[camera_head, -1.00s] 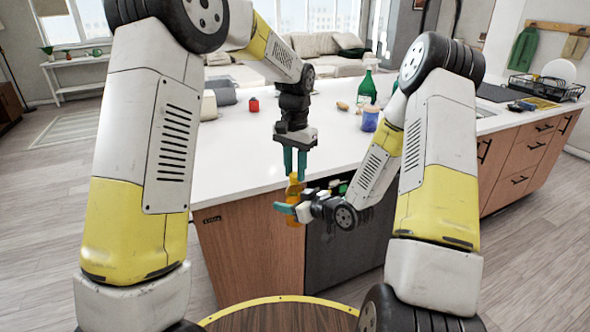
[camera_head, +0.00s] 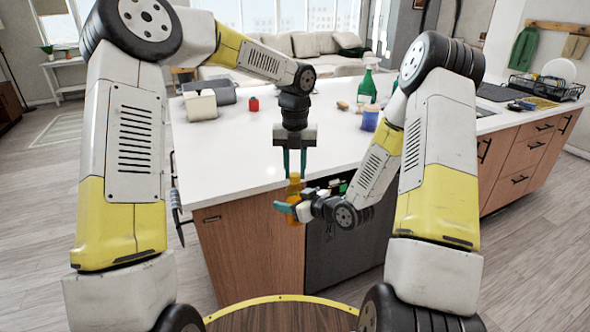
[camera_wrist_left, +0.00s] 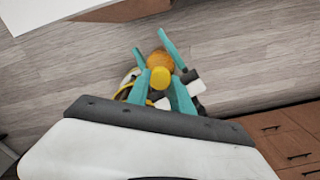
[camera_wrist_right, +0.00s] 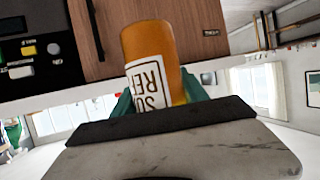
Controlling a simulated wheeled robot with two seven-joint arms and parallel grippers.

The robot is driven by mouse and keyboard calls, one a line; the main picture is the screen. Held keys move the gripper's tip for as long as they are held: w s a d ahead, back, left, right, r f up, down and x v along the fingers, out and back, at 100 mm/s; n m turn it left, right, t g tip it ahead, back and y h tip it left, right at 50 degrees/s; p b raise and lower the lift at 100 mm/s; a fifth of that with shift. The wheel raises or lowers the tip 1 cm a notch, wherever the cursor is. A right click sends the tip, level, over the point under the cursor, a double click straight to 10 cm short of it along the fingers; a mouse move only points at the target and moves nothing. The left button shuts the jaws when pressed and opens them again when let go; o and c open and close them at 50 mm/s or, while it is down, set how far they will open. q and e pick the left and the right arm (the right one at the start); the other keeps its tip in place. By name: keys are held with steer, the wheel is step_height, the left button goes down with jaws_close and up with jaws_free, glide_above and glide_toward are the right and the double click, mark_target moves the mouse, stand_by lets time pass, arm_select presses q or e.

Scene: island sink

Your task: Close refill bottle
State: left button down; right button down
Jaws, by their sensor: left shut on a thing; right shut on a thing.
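The orange refill bottle (camera_head: 294,190) stands upright just off the island's near edge. It has a white label with dark letters, seen upside down in the right wrist view (camera_wrist_right: 151,60). My right gripper (camera_head: 292,209) is shut around the bottle's body from the side. My left gripper (camera_head: 295,176) points straight down over the bottle's top. In the left wrist view, its fingers close on the yellow cap (camera_wrist_left: 160,78), directly over the orange bottle (camera_wrist_left: 158,58). Whether the cap touches the bottle's neck is hidden by the fingers.
The white countertop (camera_head: 230,160) lies just behind the grippers. On it stand a green spray bottle (camera_head: 366,86), a blue jar (camera_head: 370,118), a small red item (camera_head: 254,103) and a pale box (camera_head: 200,105). A dark appliance front (camera_head: 340,250) is below the right gripper.

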arm_select(q)
steer(key=m, duration=0.5)
steer(key=shift+s+f+m, duration=0.1)
steer(key=shift+f+m, duration=0.15)
steer(key=shift+m, duration=0.95)
steer(key=shift+r+m, duration=0.2)
steer(key=shift+m, duration=0.8)
steer(key=c, duration=1.1)
jaws_free()
steer(key=shift+r, duration=0.15)
